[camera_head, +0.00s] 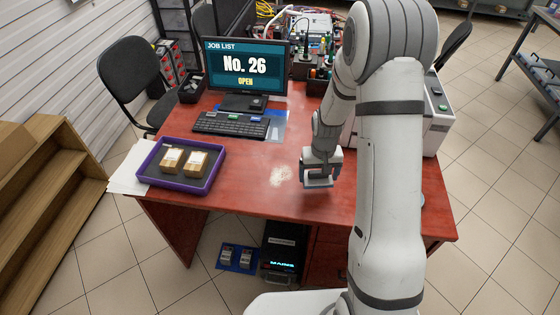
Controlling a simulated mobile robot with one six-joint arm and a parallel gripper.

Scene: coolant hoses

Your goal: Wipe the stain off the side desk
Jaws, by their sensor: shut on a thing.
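A pale, whitish stain (280,175) marks the reddish-brown desk top (240,193), near the middle of its front part. My gripper (318,181) points down just right of the stain, low over the desk. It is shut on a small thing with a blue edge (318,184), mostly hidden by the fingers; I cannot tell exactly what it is. I also cannot tell whether this thing touches the desk. A narrow strip of bare desk shows between it and the stain.
A purple tray (153,181) with small boxes stands left of the stain. The keyboard (232,125) and monitor (246,66) stand behind it. Tools and holders (318,72) crowd the back right. My arm hides part of the desk's right side. The desk around the stain is clear.

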